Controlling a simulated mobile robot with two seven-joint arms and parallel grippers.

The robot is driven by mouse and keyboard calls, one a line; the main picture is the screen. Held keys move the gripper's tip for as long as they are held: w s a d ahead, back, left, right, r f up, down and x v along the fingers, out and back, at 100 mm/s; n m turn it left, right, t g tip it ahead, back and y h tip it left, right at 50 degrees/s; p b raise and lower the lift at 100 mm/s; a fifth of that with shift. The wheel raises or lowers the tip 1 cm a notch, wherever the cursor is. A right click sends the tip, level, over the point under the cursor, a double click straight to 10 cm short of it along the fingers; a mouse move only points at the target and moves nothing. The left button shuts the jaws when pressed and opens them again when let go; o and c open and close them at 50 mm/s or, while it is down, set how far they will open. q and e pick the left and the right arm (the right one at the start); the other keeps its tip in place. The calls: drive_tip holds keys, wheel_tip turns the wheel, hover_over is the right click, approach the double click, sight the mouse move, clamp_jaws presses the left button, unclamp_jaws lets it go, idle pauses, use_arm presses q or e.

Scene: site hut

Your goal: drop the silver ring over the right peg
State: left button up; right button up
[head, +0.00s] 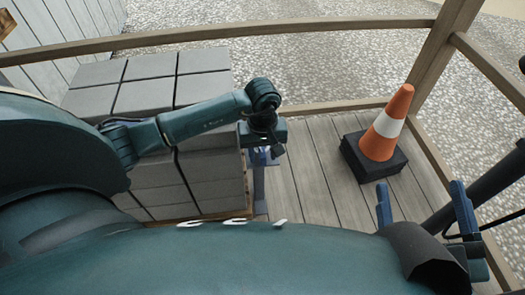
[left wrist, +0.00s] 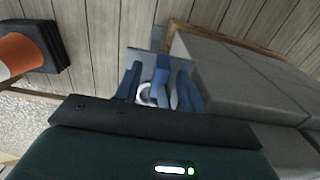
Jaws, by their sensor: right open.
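The silver ring (left wrist: 147,94) shows small and pale in the left wrist view, between the blue fingers of my left gripper (left wrist: 160,88). An upright blue piece beside the ring may be a peg; I cannot tell for sure. Whether the fingers touch the ring is not clear. In the head view my left gripper (head: 262,154) points down at the right side of the grey blocks, and the ring is hidden there. A blue-grey stand (head: 260,192) shows below it. The right peg cannot be made out. My right gripper (head: 423,207) is open and empty at the right.
Stacked grey blocks (head: 203,96) on a pallet stand left of the gripper, under my left arm. An orange and white cone (head: 386,124) on a black base (head: 366,168) stands at the right. Wooden rails edge the plank floor (head: 315,170), which is clear between.

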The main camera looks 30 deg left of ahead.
use_arm(q)
wheel_tip(320, 180, up, 13)
drive_tip(key=p, duration=0.4)
use_arm(e)
drive_tip(key=shift+d+f+n+h, duration=0.2)
drive_tip(key=shift+d+n+h, duration=0.25)
drive_tip(key=shift+n+h, duration=0.05)
use_arm(q)
drive_tip(key=shift+s, duration=0.1)
use_arm(e)
drive_tip(key=shift+s+a+r, duration=0.1)
drive_tip(key=shift+s+r, duration=0.05)
drive_tip(key=shift+s, duration=0.05)
